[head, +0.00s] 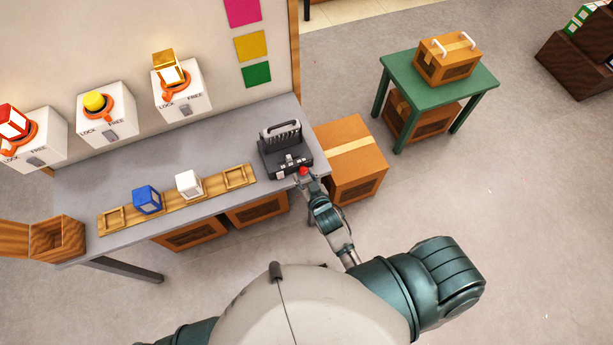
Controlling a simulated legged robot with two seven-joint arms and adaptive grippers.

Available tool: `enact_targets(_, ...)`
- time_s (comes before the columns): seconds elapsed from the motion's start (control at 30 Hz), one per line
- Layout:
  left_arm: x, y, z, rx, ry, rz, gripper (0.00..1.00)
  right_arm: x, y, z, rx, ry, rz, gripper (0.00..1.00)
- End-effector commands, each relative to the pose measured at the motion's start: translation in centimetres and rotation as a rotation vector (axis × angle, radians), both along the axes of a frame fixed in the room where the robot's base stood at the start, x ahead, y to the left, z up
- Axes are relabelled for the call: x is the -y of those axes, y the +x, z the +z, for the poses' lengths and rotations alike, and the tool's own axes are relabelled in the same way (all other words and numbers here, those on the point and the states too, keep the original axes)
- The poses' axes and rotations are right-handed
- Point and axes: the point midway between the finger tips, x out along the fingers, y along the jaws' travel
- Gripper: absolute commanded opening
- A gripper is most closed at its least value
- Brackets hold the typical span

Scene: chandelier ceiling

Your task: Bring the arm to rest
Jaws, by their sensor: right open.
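My right arm reaches up from the bottom of the head view toward the front right corner of the grey table (215,150). My right gripper (304,179) is at that corner, at the front edge of a black device (284,152) with an upright ribbed part. It is open. A small red spot shows right at the gripper; I cannot tell whether it is a button on the device or whether the fingers touch it. Only a teal piece of my left arm shows at the bottom left, and the left gripper is out of view.
White LOCK/FREE boxes (183,92) line the wall. A cardboard box (352,160) stands right of the table.

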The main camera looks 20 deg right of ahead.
Motion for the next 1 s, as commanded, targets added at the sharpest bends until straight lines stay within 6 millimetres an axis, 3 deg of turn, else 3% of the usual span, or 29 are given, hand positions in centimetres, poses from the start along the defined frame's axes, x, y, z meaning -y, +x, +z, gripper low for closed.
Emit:
enact_targets(0.37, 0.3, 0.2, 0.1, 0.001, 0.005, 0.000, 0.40, 0.9, 0.0, -0.3, -0.001, 0.008, 0.000, 0.44)
enact_targets(0.47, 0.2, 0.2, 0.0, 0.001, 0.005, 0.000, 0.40, 0.9, -0.2, -1.9, -0.028, 0.005, 0.008, 0.44)
enact_targets(0.57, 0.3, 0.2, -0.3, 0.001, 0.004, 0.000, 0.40, 0.4, -1.2, -6.4, -0.101, -0.009, 0.029, 0.44)
enact_targets(0.67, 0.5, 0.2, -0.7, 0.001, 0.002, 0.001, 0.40, -0.3, -3.6, -13.5, -0.222, -0.031, 0.063, 0.44)
enact_targets(0.77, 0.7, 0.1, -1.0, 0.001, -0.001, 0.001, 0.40, -0.3, -7.3, -21.1, -0.359, -0.053, 0.097, 0.44)
enact_targets(0.87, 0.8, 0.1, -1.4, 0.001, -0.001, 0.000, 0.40, 0.1, -12.1, -28.0, -0.496, -0.074, 0.123, 0.44)
enact_targets(1.0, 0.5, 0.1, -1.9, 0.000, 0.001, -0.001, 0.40, 2.0, -20.3, -36.4, -0.690, -0.101, 0.150, 0.44)
